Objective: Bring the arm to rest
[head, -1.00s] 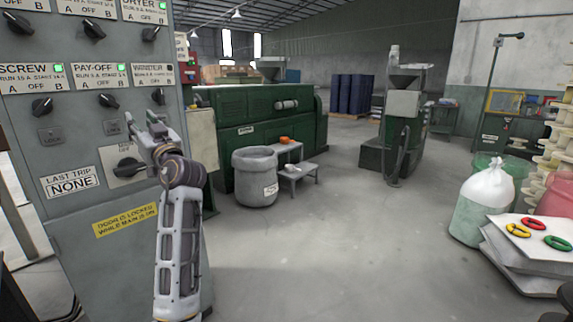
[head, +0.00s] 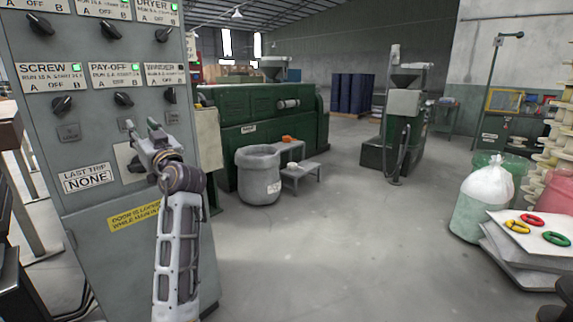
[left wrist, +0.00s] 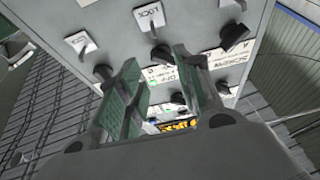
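My left arm (head: 177,250) reaches up from the bottom of the head view. Its gripper (head: 153,130) is in front of the grey control cabinet (head: 140,265), near the large main switch, which it partly hides. In the left wrist view the two green-padded fingers (left wrist: 165,95) stand apart with nothing between them. The cabinet's black knobs and white labels show beyond the fingers. I cannot tell whether the fingers touch the cabinet. My right gripper does not show.
A grey bin (head: 258,177) and a small step (head: 302,174) stand on the floor ahead, by a green machine (head: 226,130). A white sack (head: 487,190) and stacked sheets with coloured rings (head: 525,260) are at the right. The middle floor is clear.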

